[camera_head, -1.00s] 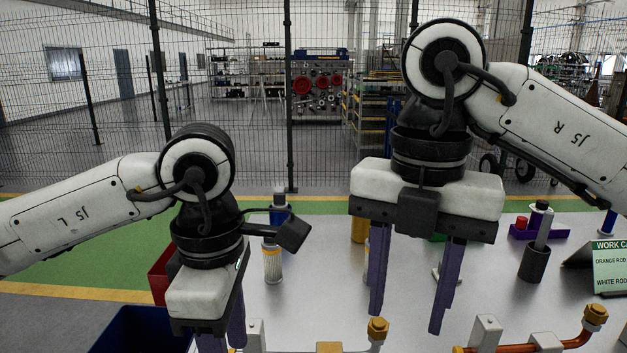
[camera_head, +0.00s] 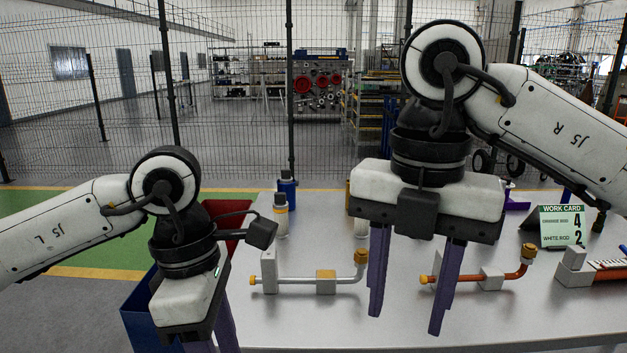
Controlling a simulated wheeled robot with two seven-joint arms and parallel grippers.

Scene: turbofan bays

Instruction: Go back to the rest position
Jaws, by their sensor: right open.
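My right gripper (camera_head: 407,322) is open and empty, its two purple fingers pointing down and well apart. It hangs in front of the grey table (camera_head: 310,318), between two pipe assemblies in the picture. My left gripper (camera_head: 212,343) points down at the lower left, in front of the blue bin. Its purple fingers are cut off by the bottom edge, so its opening and anything between the tips are hidden. Both arms are bent, with the wrists raised.
A silver pipe (camera_head: 338,281) and a copper pipe (camera_head: 508,277) lie on the table, with bottles (camera_head: 281,218) behind. A work card (camera_head: 560,228) stands at right. A blue bin (camera_head: 136,318) and a red bin (camera_head: 228,212) are at left. A wire fence is behind.

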